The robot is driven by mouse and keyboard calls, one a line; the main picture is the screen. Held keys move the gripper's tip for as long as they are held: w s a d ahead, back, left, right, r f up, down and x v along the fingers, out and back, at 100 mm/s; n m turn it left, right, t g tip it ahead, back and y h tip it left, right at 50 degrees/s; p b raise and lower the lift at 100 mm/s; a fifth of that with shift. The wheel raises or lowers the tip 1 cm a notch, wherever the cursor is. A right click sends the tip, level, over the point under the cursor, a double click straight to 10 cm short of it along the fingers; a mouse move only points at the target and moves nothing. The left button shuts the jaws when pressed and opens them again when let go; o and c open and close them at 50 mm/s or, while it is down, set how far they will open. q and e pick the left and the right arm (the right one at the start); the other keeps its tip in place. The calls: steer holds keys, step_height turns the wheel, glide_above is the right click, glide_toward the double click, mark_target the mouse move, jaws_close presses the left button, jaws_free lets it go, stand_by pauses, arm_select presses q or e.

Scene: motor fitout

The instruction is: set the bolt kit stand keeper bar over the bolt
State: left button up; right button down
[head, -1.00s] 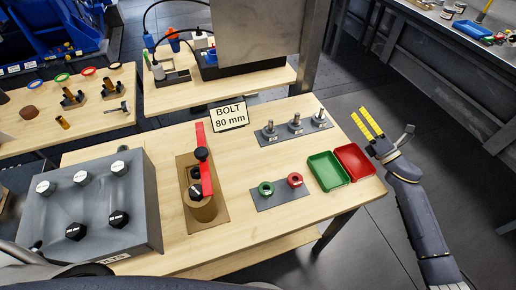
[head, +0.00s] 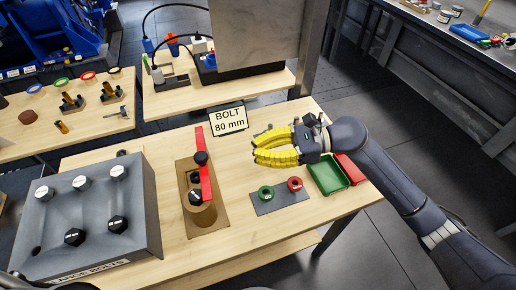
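The bolt kit stand (head: 184,222) is a brown board with a tan cylinder on it, near the middle of the table. A black-headed bolt (head: 194,197) shows at the top of the cylinder. The red keeper bar (head: 206,182) runs lengthwise along the stand, its near end beside the bolt head. A black knob (head: 201,158) sits on the bar. My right gripper (head: 258,151) is open and empty, with yellow fingers pointing left toward the stand and a clear gap between them and the bar. It hides most of the upright pegs behind it. My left gripper is not in view.
A grey block with several bolts (head: 146,205) fills the table's left. A sign reading "BOLT 80 mm" (head: 228,121) stands behind the stand. A plate with green and red rings (head: 281,201) lies right of it, then green (head: 330,184) and red (head: 354,174) trays.

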mark_target(201, 155)
steer(key=x, duration=1.1)
